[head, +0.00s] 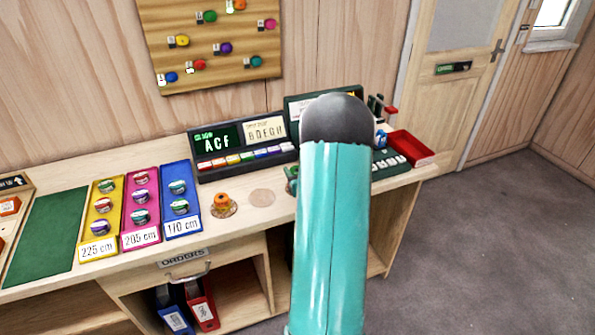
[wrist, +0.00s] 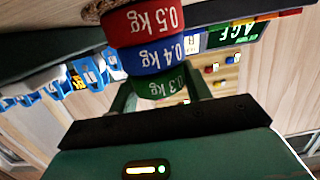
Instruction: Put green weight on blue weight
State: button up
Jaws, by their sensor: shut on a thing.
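In the wrist view, which looks upside down, my gripper (wrist: 160,97) is shut on the green weight (wrist: 160,82), marked 0.3 kg, with a finger on each side. The blue weight (wrist: 153,57), marked 0.4 kg, lies directly against the green one on the side away from my gripper. The green weight appears to rest on it, roughly in line; I see no clear gap. The red weight (wrist: 145,22), marked 0.5 kg, is under the blue one. In the head view my teal arm hides the weights and my gripper.
A brown cork-like base (wrist: 92,11) shows by the red weight. In the head view, an orange item (head: 222,199) sits left of a pale disc (head: 262,197) on the counter. Display panels (head: 240,145) stand behind; a red tray (head: 411,149) is at right.

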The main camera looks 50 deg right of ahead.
jog(key=shift+f, duration=0.1)
jog(key=o, duration=1.2)
jog(key=shift+c, duration=0.2)
